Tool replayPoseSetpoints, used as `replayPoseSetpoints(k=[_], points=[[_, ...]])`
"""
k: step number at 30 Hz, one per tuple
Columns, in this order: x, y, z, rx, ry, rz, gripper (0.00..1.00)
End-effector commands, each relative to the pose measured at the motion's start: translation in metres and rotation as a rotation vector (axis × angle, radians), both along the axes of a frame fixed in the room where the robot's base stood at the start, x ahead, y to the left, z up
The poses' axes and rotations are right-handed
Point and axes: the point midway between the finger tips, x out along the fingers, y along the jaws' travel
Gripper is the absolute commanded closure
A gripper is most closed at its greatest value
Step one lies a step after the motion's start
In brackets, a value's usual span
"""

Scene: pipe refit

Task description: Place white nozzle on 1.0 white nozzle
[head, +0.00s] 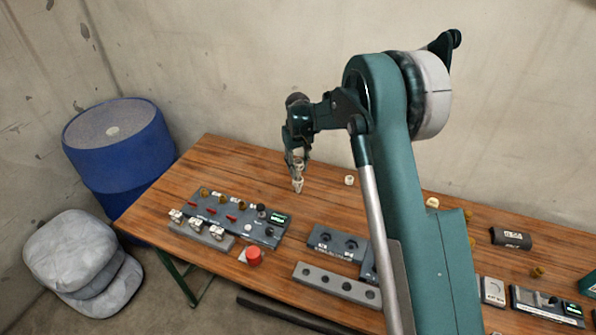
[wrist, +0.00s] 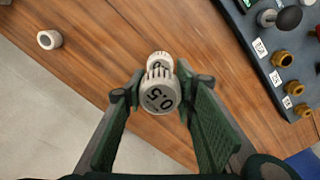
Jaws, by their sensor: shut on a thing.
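My gripper (head: 297,168) is above the back part of the wooden table, pointing down. It is shut on a white nozzle (head: 298,185), which in the wrist view (wrist: 160,94) has a ribbed rim and a dark marking that looks like 0.5. A paler ring-like part (wrist: 160,60) shows just beyond it; I cannot tell whether it belongs to the held nozzle. Another white nozzle (head: 349,180) stands alone on the table to the right; it also shows in the wrist view (wrist: 49,39). Its marking is not readable.
A grey panel (head: 262,237) with brass fittings, red levers and a display lies left of centre. A red button (head: 254,257) is in front of it. Grey blocks with holes (head: 337,284) lie right of it. A blue barrel (head: 120,145) stands beyond the table's left end. Wood around the lone nozzle is clear.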

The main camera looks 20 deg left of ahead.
Motion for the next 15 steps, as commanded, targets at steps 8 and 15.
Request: replayPoseSetpoints(k=[8,15], points=[[0.0,0.0,-0.016,0.0,0.0,0.0,0.82],[0.0,0.0,-0.016,0.0,0.0,0.0,0.82]])
